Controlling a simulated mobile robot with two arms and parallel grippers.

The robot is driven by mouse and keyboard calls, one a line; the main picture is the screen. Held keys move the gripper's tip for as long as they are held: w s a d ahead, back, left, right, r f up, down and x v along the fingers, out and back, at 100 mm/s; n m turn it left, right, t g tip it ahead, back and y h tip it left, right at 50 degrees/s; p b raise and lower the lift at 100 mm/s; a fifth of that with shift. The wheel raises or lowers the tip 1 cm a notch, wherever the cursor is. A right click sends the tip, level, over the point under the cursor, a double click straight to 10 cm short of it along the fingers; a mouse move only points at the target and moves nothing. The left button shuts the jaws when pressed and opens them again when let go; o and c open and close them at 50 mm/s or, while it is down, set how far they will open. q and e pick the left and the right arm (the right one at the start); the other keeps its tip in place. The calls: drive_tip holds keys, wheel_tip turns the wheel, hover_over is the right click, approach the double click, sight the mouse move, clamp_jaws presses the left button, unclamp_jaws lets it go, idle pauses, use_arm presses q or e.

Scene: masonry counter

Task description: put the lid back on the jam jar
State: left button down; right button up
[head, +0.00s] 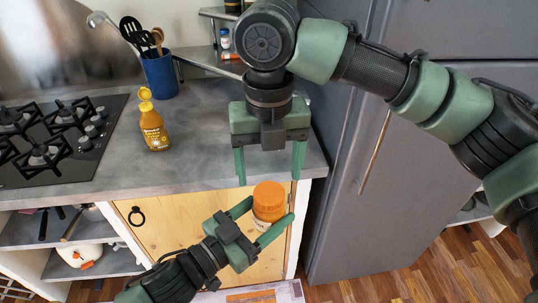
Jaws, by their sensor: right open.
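The jam jar (268,221) is in the air in front of the counter's front edge, between the fingers of my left gripper (268,222), which is shut on it. The orange lid (269,195) is on top of the jar and looks level. I cannot tell whether it is fully seated. My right gripper (269,178) is open and empty, pointing down just above the lid, with one finger to each side. The lower part of the jar is partly hidden by the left gripper.
The grey counter (205,160) holds a yellow bottle (154,130), a blue utensil holder (161,76) and a black gas hob (50,150). A grey fridge (345,220) stands to the right. A wooden cabinet door (170,225) is behind the jar.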

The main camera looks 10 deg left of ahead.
sight(270, 192)
drive_tip(key=shift+f, duration=2.55)
